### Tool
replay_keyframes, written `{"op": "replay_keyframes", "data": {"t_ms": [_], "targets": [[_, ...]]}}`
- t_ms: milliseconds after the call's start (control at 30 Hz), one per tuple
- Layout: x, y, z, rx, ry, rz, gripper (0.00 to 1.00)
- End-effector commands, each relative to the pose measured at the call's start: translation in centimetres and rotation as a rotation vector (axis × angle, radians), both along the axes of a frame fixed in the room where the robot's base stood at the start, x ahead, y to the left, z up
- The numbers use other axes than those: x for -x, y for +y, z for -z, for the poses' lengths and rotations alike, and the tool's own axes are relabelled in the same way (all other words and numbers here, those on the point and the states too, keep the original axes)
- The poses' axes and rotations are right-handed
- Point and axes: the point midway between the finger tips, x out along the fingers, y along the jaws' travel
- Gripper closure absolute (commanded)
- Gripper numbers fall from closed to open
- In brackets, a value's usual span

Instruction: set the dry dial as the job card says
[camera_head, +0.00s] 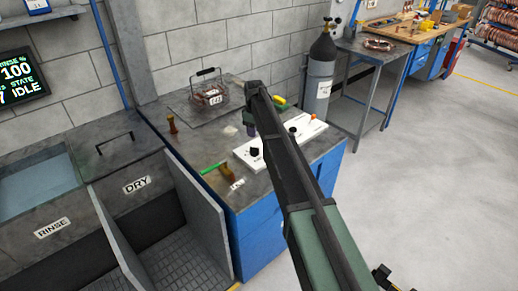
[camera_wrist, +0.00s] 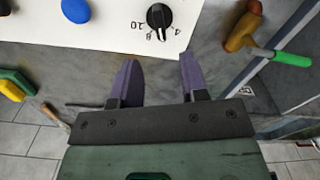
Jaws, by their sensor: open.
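A black dial (camera_wrist: 158,17) with a pale pointer line sits on a white panel in the wrist view. The printed numbers 4, 8 and 10 show beside it. In the head view the white panel (camera_head: 275,147) lies on the bench, with a black knob (camera_head: 254,152) at its left end. My gripper (camera_wrist: 158,57) is open and empty, its two purple fingers apart and pointing toward the dial. In the head view my gripper (camera_head: 250,130) is over the panel's left end, partly hidden by my arm. I see no legible job card.
A blue button (camera_wrist: 76,9) is beside the dial. A green-handled tool (camera_head: 215,168) lies at the bench's front edge. A wire basket (camera_head: 208,92) stands at the back. A DRY-labelled bay (camera_head: 136,185) is left of the bench. A screen (camera_head: 18,78) reads IDLE.

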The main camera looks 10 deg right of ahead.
Motion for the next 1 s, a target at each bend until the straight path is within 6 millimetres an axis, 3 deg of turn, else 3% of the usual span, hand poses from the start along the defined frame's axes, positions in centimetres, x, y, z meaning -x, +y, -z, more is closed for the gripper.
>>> {"op": "replay_keyframes", "data": {"t_ms": [300, 467, 800, 1000], "targets": [[0.0, 0.0, 7.2, 0.000, 0.000, 0.002, 0.60], [0.0, 0.0, 10.1, 0.000, 0.000, 0.002, 0.60], [0.0, 0.0, 10.4, 0.000, 0.000, 0.002, 0.60], [0.0, 0.0, 10.3, 0.000, 0.000, 0.003, 0.89]]}}
